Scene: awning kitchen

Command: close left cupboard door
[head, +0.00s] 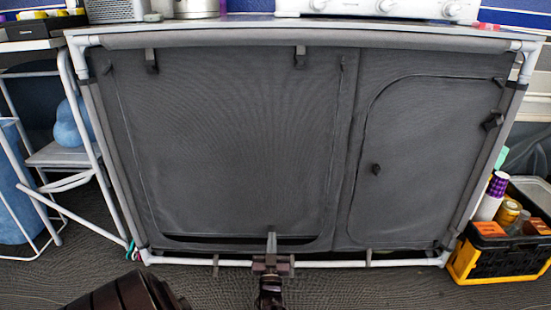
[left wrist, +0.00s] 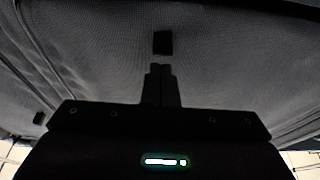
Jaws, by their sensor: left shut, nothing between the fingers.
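The left cupboard door (head: 225,140) is a large dark grey fabric panel in the front of the cupboard. It hangs down over most of its opening. A narrow black gap shows along its bottom edge. My left gripper (head: 271,240) is in front of the lower edge, right of the panel's middle, with its fingers together and empty. In the left wrist view the shut fingers (left wrist: 160,72) point at dark fabric (left wrist: 100,50), just below a small black tab (left wrist: 163,42). Whether the fingertips touch the fabric is unclear. My right gripper does not show.
The right door (head: 410,160) is an arched fabric panel lying flat. A pale frame bar (head: 330,263) runs along the cupboard's bottom. A yellow and black crate (head: 500,262) stands at the right, and a folding metal stand (head: 70,155) at the left.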

